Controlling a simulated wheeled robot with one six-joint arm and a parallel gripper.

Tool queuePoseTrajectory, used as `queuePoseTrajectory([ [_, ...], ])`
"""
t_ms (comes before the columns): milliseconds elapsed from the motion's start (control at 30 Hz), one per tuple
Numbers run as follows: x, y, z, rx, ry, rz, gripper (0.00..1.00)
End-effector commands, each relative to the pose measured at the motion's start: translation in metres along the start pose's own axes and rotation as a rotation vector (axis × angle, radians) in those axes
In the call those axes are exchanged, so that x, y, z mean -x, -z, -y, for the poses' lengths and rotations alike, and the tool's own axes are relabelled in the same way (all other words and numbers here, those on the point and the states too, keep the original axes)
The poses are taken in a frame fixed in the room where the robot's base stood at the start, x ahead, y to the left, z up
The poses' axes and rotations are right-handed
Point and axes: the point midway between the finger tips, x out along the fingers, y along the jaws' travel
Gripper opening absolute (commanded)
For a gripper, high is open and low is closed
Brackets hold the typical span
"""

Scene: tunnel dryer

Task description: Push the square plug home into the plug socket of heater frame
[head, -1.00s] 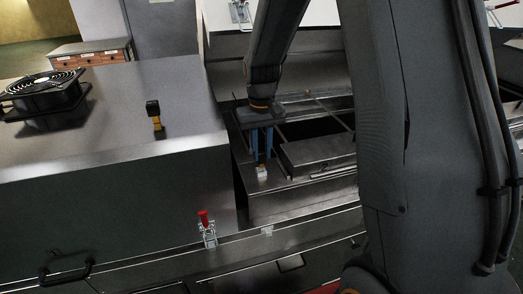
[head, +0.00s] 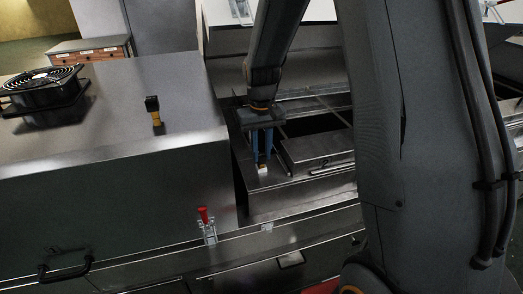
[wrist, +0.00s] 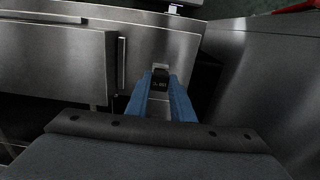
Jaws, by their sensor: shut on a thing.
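The square plug (wrist: 160,80) is a small black block with pale lettering in the wrist view. My gripper (wrist: 160,88) is shut on it with two blue fingers. In the head view my gripper (head: 262,160) points down at the plug socket (head: 262,171), a small pale block on the metal heater frame (head: 290,192). The socket (wrist: 160,66) shows as a light grey edge just beyond the plug in the wrist view. The plug is at the socket, but the fingers and plug hide how deep it sits.
A black and yellow piece (head: 154,110) stands on the metal housing (head: 110,120) at left, near a black fan (head: 45,95). A raised metal panel (head: 318,150) lies right of the socket.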

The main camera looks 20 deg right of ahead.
Motion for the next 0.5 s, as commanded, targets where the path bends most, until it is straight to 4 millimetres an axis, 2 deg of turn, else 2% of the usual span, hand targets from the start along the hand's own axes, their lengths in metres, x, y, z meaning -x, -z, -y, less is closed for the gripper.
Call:
queuePoseTrajectory([
  [500,-0.012,0.000,0.000,0.000,0.000,0.001,0.00],
])
